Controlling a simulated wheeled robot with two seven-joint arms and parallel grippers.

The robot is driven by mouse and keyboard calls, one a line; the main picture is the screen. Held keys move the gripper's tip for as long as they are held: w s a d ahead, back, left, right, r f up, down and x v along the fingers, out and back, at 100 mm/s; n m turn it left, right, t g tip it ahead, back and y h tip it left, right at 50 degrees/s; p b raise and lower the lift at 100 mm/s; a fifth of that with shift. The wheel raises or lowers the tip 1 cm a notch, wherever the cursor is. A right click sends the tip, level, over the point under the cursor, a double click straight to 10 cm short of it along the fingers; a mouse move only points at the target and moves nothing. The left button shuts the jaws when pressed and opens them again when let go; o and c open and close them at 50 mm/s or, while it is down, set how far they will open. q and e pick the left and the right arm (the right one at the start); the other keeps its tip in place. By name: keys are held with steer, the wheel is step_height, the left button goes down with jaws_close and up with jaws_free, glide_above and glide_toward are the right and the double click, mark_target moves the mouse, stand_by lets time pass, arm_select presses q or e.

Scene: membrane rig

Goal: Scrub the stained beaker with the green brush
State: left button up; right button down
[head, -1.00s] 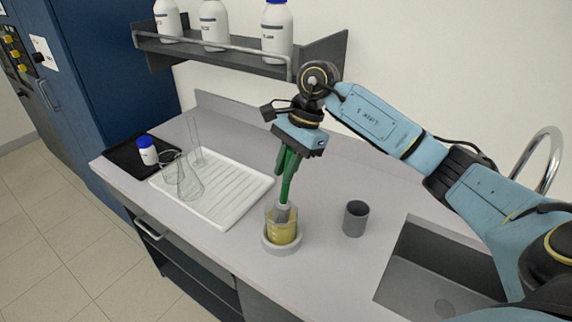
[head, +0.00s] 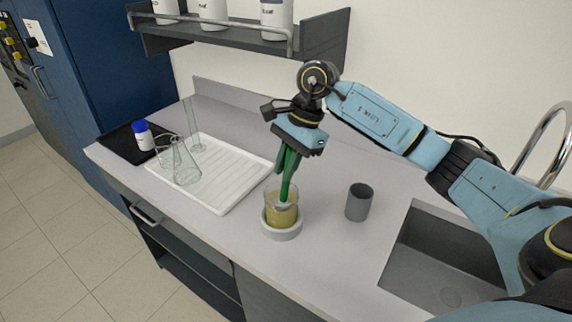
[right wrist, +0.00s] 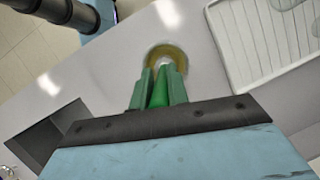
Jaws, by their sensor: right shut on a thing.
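The stained beaker (head: 281,214), yellowish-brown, stands upright in a pale round holder (head: 281,233) on the counter. My right gripper (head: 287,165) is above it, pointing down, shut on the green brush (head: 286,187). The brush's lower end is inside the beaker, and its bristles are mostly hidden by the stained wall. In the right wrist view the brush (right wrist: 161,93) runs from between the green fingers into the beaker (right wrist: 165,52). My left gripper does not show.
A grey cup (head: 358,202) stands right of the beaker, before the sink (head: 440,265). A white drying rack (head: 232,191) with clear glassware (head: 186,165) is at left. A black tray (head: 119,143) holds a blue-capped bottle (head: 144,136). A shelf (head: 220,39) with bottles hangs behind.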

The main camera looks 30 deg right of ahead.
steer(key=shift+f+b, duration=0.5)
steer(key=shift+f, duration=0.05)
stand_by(0.4)
